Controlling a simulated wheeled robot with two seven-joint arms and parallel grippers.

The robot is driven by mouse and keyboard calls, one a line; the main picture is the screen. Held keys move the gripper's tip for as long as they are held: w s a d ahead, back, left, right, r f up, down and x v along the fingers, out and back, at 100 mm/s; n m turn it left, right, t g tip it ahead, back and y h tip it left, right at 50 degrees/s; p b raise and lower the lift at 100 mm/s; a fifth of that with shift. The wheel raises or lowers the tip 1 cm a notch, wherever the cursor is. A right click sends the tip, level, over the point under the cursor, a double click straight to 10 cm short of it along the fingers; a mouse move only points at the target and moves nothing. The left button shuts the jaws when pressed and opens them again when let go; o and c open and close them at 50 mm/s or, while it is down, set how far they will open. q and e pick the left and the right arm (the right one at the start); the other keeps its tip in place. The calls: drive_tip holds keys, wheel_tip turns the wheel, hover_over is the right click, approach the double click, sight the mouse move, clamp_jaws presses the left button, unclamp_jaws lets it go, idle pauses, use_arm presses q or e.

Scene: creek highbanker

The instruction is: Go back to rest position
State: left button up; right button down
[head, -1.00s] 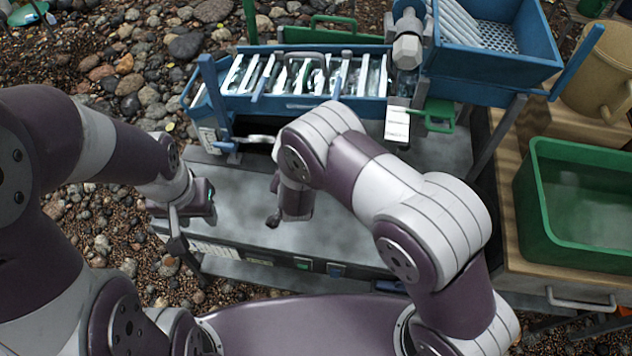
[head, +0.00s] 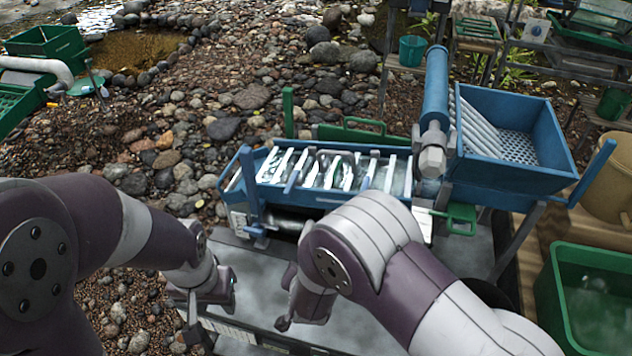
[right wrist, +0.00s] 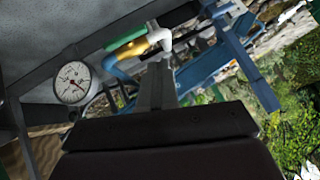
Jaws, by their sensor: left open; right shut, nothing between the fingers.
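My left gripper (head: 192,322) hangs over the left end of the grey bench (head: 262,282), its fingers pointing down. It is open and I see nothing in it. My right gripper (head: 284,322) is over the middle of the same bench, partly hidden behind my right arm. In the right wrist view its fingers (right wrist: 160,86) are together with nothing between them. The blue sluice (head: 330,198) with white riffles stands behind both grippers, apart from them.
A blue hopper (head: 512,175) stands at the right of the sluice. A green tub (head: 565,262) of water and a tan bucket (head: 607,180) are at the right. A pressure gauge (right wrist: 72,82) and a white pipe elbow (right wrist: 160,40) show near my right gripper. Stones cover the ground behind.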

drive_tip(key=s+d+n+g, duration=0.2)
drive_tip(key=s+n+g, duration=0.25)
drive_tip(key=s, duration=0.35)
drive_tip(key=s+d+r+g+p, duration=0.1)
drive_tip(key=s+d+r+g, duration=0.1)
drive_tip(key=d+r, duration=0.4)
drive_tip(key=s+d+r+g+h+p, duration=0.1)
drive_tip(key=s+d+r, duration=0.3)
drive_tip(key=d+r, duration=0.3)
drive_tip(key=d+n, duration=0.1)
drive_tip(key=d, duration=0.4)
drive_tip(key=shift+s+r+g, duration=0.15)
drive_tip(key=shift+r+g, duration=0.1)
drive_tip(key=shift+g, duration=0.1)
drive_tip(key=shift+d, duration=0.1)
